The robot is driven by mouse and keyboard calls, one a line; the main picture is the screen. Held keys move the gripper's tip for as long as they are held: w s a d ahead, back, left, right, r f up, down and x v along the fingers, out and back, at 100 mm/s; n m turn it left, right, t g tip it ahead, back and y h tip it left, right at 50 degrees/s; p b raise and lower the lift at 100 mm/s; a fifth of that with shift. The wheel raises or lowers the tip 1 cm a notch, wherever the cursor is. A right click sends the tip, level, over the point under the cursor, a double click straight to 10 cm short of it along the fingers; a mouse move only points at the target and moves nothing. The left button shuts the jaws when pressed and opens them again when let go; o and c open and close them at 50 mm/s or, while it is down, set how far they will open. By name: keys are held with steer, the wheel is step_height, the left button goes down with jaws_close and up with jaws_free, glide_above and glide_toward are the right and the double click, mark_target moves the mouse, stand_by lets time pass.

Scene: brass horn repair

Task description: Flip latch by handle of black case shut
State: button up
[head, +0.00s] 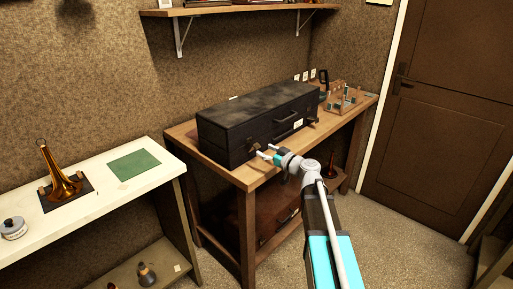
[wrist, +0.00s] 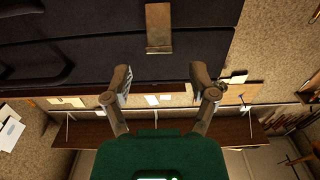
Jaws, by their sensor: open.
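The long black case (head: 240,118) lies closed on the wooden bench, its handle (head: 288,124) on the front face. A brownish metal latch (head: 254,147) is on the front face left of the handle. In the wrist view the latch (wrist: 158,28) is a flat plate at top centre, crossing the dark case face; I cannot tell whether it is fastened. My gripper (head: 268,152) is open and empty in front of the case's left part. In the wrist view its fingers (wrist: 160,88) are spread to either side below the latch, apart from it. A dark curved part at left may be the handle.
The bench (head: 247,178) has a tool rack (head: 345,101) at its right end. A white table (head: 92,208) with a brass horn bell (head: 62,185) and green mat (head: 134,164) stands at left. A shelf (head: 230,10) is above; open floor lies right.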

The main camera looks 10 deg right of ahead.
mark_target(258, 146)
steer(key=shift+x, duration=2.15)
jaws_close()
